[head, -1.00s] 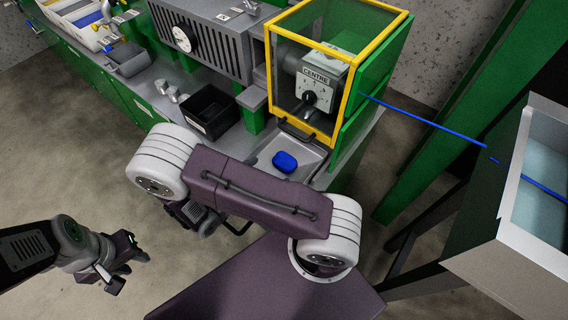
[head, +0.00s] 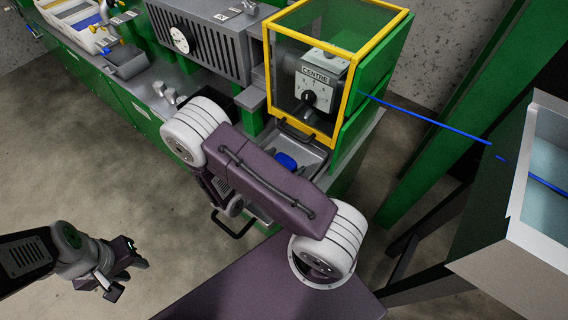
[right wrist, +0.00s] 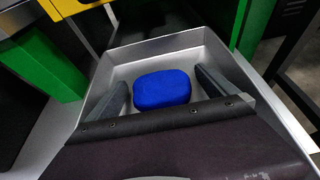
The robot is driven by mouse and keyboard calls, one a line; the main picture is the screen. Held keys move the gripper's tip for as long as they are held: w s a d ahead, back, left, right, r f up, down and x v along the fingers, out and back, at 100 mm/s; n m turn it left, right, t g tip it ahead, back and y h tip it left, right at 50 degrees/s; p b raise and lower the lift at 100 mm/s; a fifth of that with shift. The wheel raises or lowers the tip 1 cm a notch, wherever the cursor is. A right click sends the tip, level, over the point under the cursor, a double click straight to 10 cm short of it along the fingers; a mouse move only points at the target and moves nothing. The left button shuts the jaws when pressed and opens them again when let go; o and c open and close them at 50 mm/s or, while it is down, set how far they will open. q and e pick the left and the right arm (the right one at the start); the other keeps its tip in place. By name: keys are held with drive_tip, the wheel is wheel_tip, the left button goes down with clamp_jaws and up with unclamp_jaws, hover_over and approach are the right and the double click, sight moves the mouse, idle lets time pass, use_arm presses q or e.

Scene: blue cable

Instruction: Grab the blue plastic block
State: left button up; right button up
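The blue plastic block (head: 286,160) is a small rounded block in the grey metal tray (head: 316,158) below the yellow-framed box. In the head view my right arm partly covers the tray and hides most of my right gripper. In the right wrist view, the block (right wrist: 162,90) lies on the tray floor. My right gripper (right wrist: 160,78) is open, with one finger on each side of the block and a visible gap on both sides. My left gripper (head: 128,277) is open and empty over the floor at the lower left.
The yellow-framed box (head: 310,80) with a CENTRE dial stands directly behind the tray. The tray (right wrist: 103,75) has raised walls close around my right fingers. A blue cable (head: 430,122) runs right towards a metal trough (head: 512,190). Open floor lies left.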

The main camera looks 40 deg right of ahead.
sight(284, 163)
drive_tip(key=c, duration=1.4)
drive_tip(key=shift+r, duration=0.5)
drive_tip(key=r, duration=0.1)
drive_tip(key=r+p, duration=0.2)
drive_tip(key=r, duration=0.1)
drive_tip(key=shift+s+a, duration=0.35)
drive_tip(key=s+a+r+p, duration=0.2)
drive_tip(key=s+a+r, duration=0.4)
drive_tip(key=s, duration=0.2)
drive_tip(key=shift+s+a+p, duration=0.15)
drive_tip(key=shift+s+p, duration=0.15)
drive_tip(key=shift+p, duration=0.1)
